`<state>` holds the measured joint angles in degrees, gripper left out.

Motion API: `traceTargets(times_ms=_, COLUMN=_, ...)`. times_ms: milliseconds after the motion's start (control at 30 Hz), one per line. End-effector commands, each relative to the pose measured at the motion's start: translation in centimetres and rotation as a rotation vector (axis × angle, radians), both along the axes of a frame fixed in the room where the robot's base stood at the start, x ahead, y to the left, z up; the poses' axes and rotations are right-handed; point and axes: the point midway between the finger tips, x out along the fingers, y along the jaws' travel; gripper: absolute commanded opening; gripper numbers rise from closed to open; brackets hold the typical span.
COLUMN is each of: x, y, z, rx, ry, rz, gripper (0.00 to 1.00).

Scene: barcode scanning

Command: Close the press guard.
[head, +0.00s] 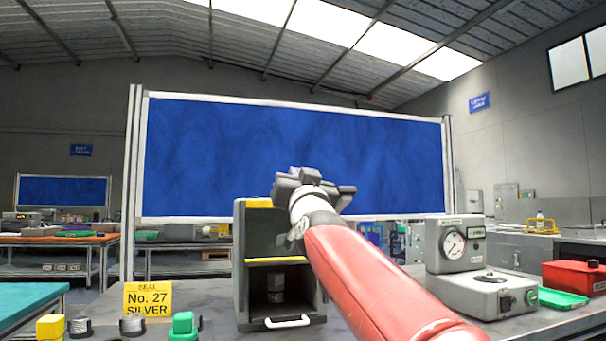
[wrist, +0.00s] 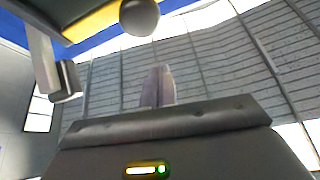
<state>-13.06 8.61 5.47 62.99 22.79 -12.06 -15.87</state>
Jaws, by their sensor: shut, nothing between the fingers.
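The press (head: 245,285) is a grey box with yellow bands, standing on the bench left of centre in the head view. Its front bay is dark, with a grey cylinder (head: 277,283) inside. A white handle (head: 288,322) is at the bottom front; I cannot tell whether a clear guard panel covers the bay. My gripper (head: 312,176) is raised at the press's upper right, and my red arm hides part of the press's right side. The wrist view shows the shut, empty fingers (wrist: 157,86). A yellow-edged part (wrist: 95,20) and a round grey knob (wrist: 140,17) appear there above the fingers.
A grey gauge unit (head: 455,245), a green tray (head: 562,298) and a red box (head: 575,277) are at the right. A yellow seal sign (head: 147,298) and small green and yellow parts are at the left. A blue board (head: 230,150) stands behind the bench.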

Motion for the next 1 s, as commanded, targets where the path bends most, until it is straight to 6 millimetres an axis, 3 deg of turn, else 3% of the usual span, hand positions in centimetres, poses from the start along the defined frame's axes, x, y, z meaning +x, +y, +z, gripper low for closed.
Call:
traceTargets(times_ms=33, x=0.0, y=0.1, z=-1.8, rx=-0.002, ry=0.005, rz=-0.001, gripper=0.0)
traceTargets(times_ms=133, x=0.1, y=0.4, z=-2.9, rx=-0.002, ry=0.004, rz=0.0, gripper=0.0)
traceTargets(times_ms=767, x=0.2, y=0.6, z=-4.3, rx=-0.002, ry=0.003, rz=0.0, gripper=0.0)
traceTargets(times_ms=1000, x=0.3, y=0.7, z=-7.8, rx=-0.001, ry=0.005, rz=0.001, gripper=0.0)
